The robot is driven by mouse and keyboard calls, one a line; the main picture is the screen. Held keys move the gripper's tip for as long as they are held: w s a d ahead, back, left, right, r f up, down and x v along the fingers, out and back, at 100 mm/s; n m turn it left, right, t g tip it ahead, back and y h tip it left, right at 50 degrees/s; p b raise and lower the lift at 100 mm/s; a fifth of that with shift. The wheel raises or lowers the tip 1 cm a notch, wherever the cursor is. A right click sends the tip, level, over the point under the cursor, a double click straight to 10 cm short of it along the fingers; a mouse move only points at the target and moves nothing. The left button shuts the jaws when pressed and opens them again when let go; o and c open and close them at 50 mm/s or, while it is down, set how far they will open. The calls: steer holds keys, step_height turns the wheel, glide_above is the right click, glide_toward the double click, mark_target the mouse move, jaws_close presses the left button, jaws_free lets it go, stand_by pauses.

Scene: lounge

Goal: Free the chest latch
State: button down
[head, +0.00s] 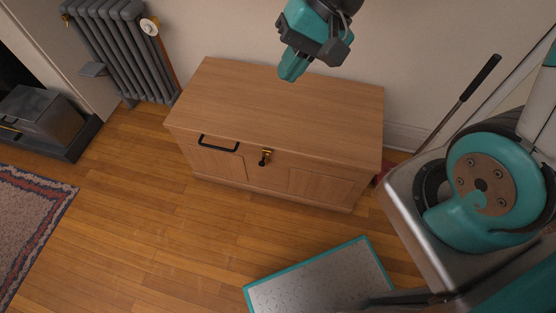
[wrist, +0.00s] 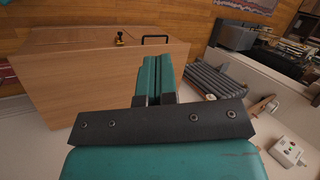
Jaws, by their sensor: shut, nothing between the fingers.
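The latch (head: 265,157), brass with a dark lower part, is at the lid seam near the middle of the front. My gripper (head: 290,74) is shut and empty, above the back of the chest and away from the latch. In the wrist view its teal fingers are together, with the chest (wrist: 95,75), the small latch (wrist: 120,38) and the handle (wrist: 155,38) beyond.
A grey radiator (head: 118,50) stands left of the chest. A metal box (head: 40,112) sits on a dark hearth at far left, near a patterned rug (head: 32,225). A black-handled rod (head: 460,100) leans at right.

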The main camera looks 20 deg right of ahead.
steer(key=w+d+f+m+t+y+b, duration=0.1)
steer(key=w+d+f+m+b, duration=0.2)
steer(key=f, duration=0.5)
steer(key=w+d+f+m+b, duration=0.1)
steer(key=w+f+m+b, duration=0.1)
steer(key=f+m, duration=0.45)
steer(key=w+d+f+m+t+y+b, duration=0.1)
steer(key=w+d+f+m+b, duration=0.15)
steer(key=f, duration=0.65)
steer(key=m+t+h+b, duration=0.1)
steer(key=m+t+b, duration=0.2)
steer(key=m+b, duration=0.55)
glide_toward(278, 150)
steer(key=s+d+r+m+p, duration=0.2)
steer(key=s+d, duration=0.1)
steer(key=s, duration=0.1)
steer(key=shift+w+a+f, duration=0.1)
steer(key=shift+a, duration=0.05)
steer(key=b+x, duration=0.2)
steer(key=x, duration=0.7)
steer(key=shift+f, duration=0.1)
steer(key=w+a, duration=0.2)
steer(key=a, duration=0.1)
steer(key=shift+f+b, duration=0.2)
steer(key=shift+b, duration=0.15)
steer(key=shift+w+a, duration=0.35)
steer(key=shift+r, duration=0.2)
